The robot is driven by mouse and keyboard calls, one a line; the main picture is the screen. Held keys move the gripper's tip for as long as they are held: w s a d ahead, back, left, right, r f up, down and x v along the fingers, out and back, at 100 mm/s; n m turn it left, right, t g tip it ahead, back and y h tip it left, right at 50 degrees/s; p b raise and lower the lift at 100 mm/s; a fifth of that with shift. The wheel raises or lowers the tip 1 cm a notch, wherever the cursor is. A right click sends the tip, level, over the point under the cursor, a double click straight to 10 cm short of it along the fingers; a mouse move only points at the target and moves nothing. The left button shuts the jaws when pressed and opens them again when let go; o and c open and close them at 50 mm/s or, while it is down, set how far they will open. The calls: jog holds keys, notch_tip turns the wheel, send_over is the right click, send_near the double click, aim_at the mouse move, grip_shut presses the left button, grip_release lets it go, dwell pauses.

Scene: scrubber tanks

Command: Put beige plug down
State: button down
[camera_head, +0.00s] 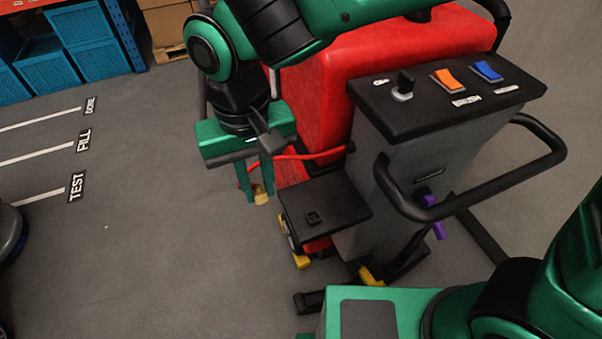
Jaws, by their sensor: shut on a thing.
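The beige plug (261,197) is small and sits between the fingertips of my gripper (258,188). My gripper is green, points down and is shut on the plug. It hangs left of the red and grey scrubber machine (405,165), near a black shelf (325,212) on the machine's side. A red cord or hose (315,156) runs from the machine towards my gripper, partly hidden behind the fingers. I cannot tell whether the plug touches anything below it.
The scrubber's black top panel (440,95) carries a black knob, an orange switch and a blue switch. A black handle (480,212) juts out at right. Floor lanes labelled DONE, FILL and TEST (76,187) lie left. Blue crates (95,55) stand behind. The floor between is clear.

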jog(key=w+d+f, duration=0.2)
jog(key=w, duration=0.1)
jog(key=w+d+f, duration=0.2)
jog(key=w, duration=0.2)
jog(key=w+d+f, duration=0.2)
jog(key=w+f, duration=0.1)
jog(key=shift+w+d, duration=0.15)
jog(key=shift+d, duration=0.15)
jog(key=shift+f, duration=2)
jog(key=shift+f, duration=0.15)
jog(key=c, duration=1.6)
grip_release()
notch_tip(320, 180, up, 12)
jog(key=shift+r, duration=0.2)
